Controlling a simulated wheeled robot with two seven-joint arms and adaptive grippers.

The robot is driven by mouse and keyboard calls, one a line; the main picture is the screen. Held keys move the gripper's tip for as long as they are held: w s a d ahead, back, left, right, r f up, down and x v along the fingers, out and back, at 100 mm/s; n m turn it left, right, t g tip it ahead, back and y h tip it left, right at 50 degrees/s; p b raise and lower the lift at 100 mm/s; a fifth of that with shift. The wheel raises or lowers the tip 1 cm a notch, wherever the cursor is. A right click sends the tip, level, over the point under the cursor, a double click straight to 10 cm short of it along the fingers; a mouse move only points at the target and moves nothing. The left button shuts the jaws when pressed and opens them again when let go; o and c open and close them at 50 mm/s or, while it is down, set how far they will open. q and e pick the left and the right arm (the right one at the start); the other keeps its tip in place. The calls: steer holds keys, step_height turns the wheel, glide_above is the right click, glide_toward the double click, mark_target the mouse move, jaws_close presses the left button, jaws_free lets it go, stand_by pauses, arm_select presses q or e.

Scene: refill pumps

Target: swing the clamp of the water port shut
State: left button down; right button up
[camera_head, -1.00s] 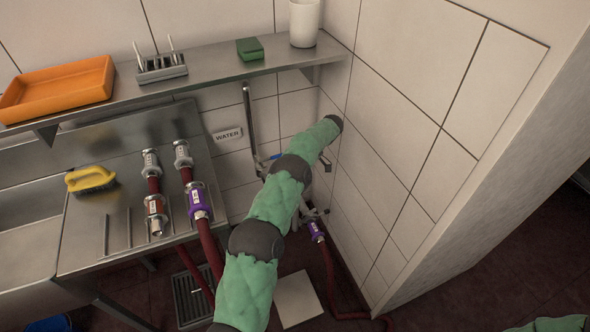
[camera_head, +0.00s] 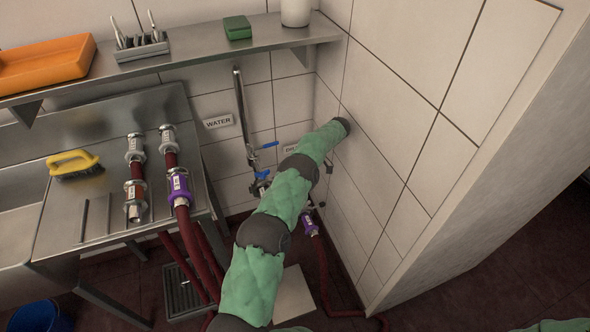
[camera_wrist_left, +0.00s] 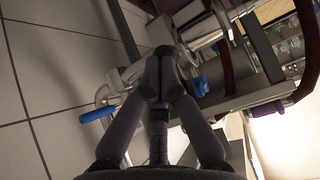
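The water port (camera_head: 261,184) is metal, at the lower end of the pipe beside the WATER sign (camera_head: 218,121). It has a blue lever (camera_head: 268,145), and my left arm partly covers it in the head view. In the left wrist view, a blue-handled lever (camera_wrist_left: 97,114) is left of my left gripper (camera_wrist_left: 160,77), and another blue part (camera_wrist_left: 200,87) is close to its right. The gripper's dark fingers meet at the tips, with metal fittings (camera_wrist_left: 205,22) just beyond. I see nothing clearly held; the clamp's position is unclear. My right gripper is out of view.
A purple-collared hose coupling (camera_head: 309,224) hangs low near the corner. Hoses with metal couplings, one purple-collared (camera_head: 179,187), lie on the steel drainboard (camera_head: 70,215) beside a yellow brush (camera_head: 74,164). A shelf (camera_head: 200,65) runs above; a tiled wall (camera_head: 400,130) is close on the right.

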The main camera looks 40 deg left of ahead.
arm_select(q)
steer(key=shift+s+d+f, duration=0.1)
steer(key=shift+s+f, duration=0.1)
steer(key=shift+f, duration=0.3)
step_height(320, 180, up, 11)
steer(key=d+f+m+t+h, duration=0.1)
steer(key=d+f+m, duration=0.3)
steer(key=f, duration=0.3)
steer(key=d+f+m+t+h, duration=0.1)
steer(key=d+f+m, duration=0.3)
steer(key=f, duration=0.3)
steer(key=s+d+f+m+t+h, duration=0.2)
steer(key=s+d+f+m+h, duration=0.35)
steer(key=d+f, duration=0.75)
steer(key=s+d+f+m+t+h, duration=0.2)
steer(key=s+d+m, duration=0.5)
steer(key=s+d, duration=0.5)
steer(key=s+d+r+m+t, duration=0.15)
steer(key=s+d+m, duration=0.25)
steer(key=s, duration=0.7)
step_height(320, 180, up, 7)
steer(key=w+d+p, duration=0.1)
steer(key=d+p, duration=0.1)
steer(key=p, duration=0.2)
steer(key=shift+w+f+m+p, duration=0.15)
steer(key=shift+m+p, duration=0.15)
steer(key=shift+m, duration=0.05)
